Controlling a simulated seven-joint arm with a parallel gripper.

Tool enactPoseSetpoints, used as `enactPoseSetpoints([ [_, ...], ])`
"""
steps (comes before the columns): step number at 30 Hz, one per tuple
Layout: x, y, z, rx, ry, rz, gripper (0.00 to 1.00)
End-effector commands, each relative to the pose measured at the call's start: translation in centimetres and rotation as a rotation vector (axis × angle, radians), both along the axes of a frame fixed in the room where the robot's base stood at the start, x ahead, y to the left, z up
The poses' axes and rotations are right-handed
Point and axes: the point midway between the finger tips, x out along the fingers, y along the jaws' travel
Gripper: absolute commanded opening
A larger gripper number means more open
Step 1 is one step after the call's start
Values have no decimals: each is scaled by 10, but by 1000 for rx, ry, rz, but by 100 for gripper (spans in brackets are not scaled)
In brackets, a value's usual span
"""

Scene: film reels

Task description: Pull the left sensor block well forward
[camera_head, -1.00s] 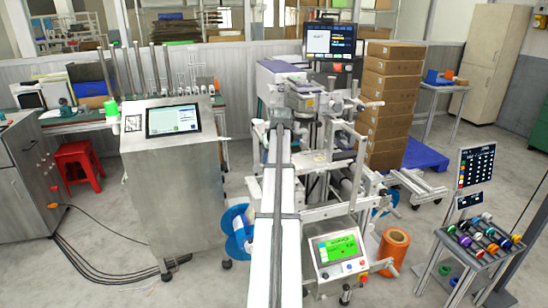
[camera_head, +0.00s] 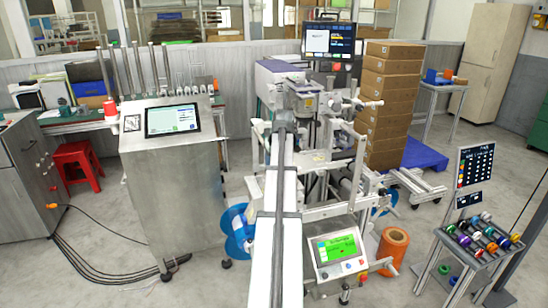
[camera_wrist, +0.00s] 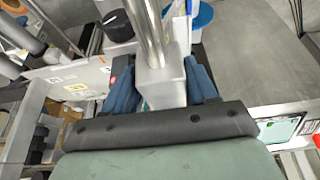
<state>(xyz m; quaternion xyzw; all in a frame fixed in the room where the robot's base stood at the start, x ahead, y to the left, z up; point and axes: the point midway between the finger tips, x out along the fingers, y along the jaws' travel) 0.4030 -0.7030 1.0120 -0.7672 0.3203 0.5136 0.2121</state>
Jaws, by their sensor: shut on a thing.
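In the wrist view, my gripper (camera_wrist: 162,88) has two blue fingers, one on each side of a grey metal block (camera_wrist: 158,86). The gripper is shut on this block, which I take to be the sensor block. A shiny steel rod (camera_wrist: 150,35) rises from the block's top in the picture. The block's lower part is hidden behind the dark edge of my gripper. In the head view, I cannot make out my gripper or the block among the parts of the labelling machine (camera_head: 290,80).
In the wrist view, a black knob (camera_wrist: 117,26) is close left of the rod.

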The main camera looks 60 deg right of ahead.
Motion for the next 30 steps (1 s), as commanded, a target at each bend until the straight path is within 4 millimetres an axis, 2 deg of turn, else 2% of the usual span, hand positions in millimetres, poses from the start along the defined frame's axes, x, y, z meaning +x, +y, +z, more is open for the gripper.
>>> enactPoseSetpoints([
  [1, -7, 16, -1, 8, -6, 7, 3],
  [3, -14, 23, -1, 7, -6, 9, 3],
  [12, -15, 25, -1, 10, -5, 11, 2],
  [13, -15, 25, -1, 10, -5, 11, 60],
  [17, -16, 24, -1, 9, -4, 9, 72],
  [25, -17, 22, 1, 5, -4, 6, 72],
  [30, -20, 24, 13, 3, -4, 4, 72],
])
